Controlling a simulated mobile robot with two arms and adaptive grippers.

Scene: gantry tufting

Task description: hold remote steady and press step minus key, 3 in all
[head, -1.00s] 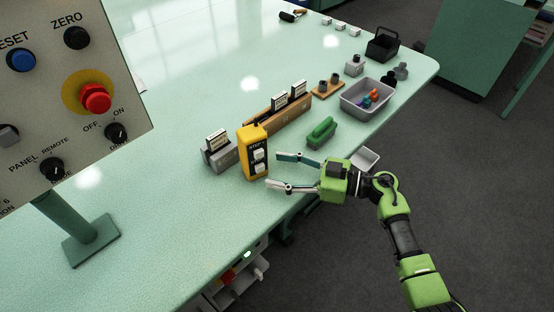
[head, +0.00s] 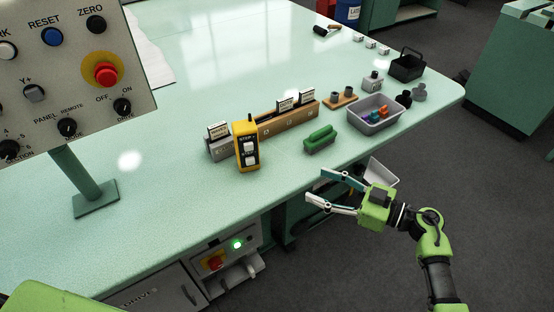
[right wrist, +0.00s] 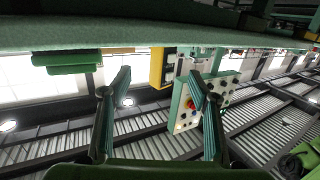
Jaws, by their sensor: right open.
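The yellow remote (head: 241,140) stands upright on the table near its front edge, with two white keys on its dark face. The upper label reads STEP; the lower key (head: 250,159) sits below it, and its sign is too small to read. My right gripper (head: 314,186) is open and empty, off the table's front edge, to the right of and below the remote, touching nothing. In the right wrist view the remote (right wrist: 157,68) shows beyond the spread fingers (right wrist: 160,85). My left gripper is not in view.
A grey block with a card (head: 219,148) stands beside the remote. A control panel (head: 75,85) stands at left. The table front left is clear.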

